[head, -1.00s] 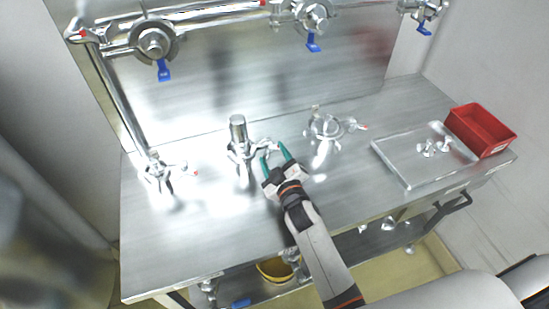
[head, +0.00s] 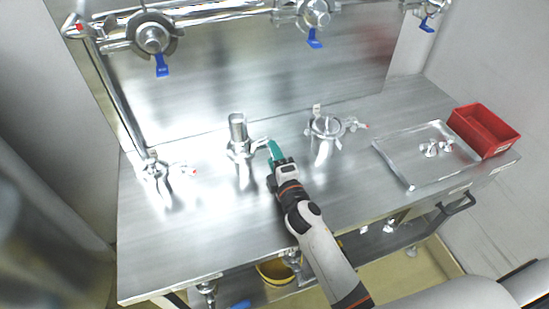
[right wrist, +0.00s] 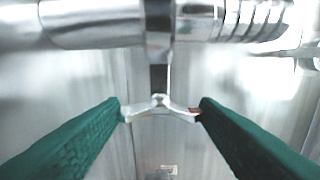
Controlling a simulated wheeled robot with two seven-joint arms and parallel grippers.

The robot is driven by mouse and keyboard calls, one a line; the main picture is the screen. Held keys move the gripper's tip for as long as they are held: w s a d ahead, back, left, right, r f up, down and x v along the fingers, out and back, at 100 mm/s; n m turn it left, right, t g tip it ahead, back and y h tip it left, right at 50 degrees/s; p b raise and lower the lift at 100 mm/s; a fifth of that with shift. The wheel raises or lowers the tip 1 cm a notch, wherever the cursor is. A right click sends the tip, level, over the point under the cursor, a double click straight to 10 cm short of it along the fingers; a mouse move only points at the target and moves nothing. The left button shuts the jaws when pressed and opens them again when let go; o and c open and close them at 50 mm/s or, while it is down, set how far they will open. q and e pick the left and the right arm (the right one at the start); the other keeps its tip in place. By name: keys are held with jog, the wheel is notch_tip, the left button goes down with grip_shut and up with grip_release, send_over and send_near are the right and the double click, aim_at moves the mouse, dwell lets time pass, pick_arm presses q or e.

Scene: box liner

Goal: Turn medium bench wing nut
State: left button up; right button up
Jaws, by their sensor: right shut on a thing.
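The middle clamp (head: 240,150) stands on the bench, a shiny metal ring fitting with an upright pipe stub. Its wing nut (right wrist: 160,104) sticks out to the right of the clamp in the head view, small and partly hidden by my fingers. My right gripper (head: 272,148) reaches it from the front right. In the right wrist view, the green fingertips (right wrist: 161,109) press on the two wing ends, with the metal stem and clamp body (right wrist: 100,22) beyond. My left gripper is not in view.
A second clamp (head: 325,125) stands right of my gripper, and another (head: 153,168) at the left. A metal tray (head: 398,165) with small parts and a red bin (head: 485,128) lie at the right. Pipes with blue-handled valves (head: 153,38) run along the back. The front bench is clear.

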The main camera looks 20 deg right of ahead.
jog(key=shift+n, duration=0.6)
jog(key=shift+f, duration=0.1)
jog(key=o, duration=0.7)
jog(key=s+b, duration=0.2)
jog(key=s, duration=0.9)
jog(key=shift+d+f+b, duration=0.1)
jog(key=shift+b, duration=0.25)
jog(key=shift+s, duration=0.55)
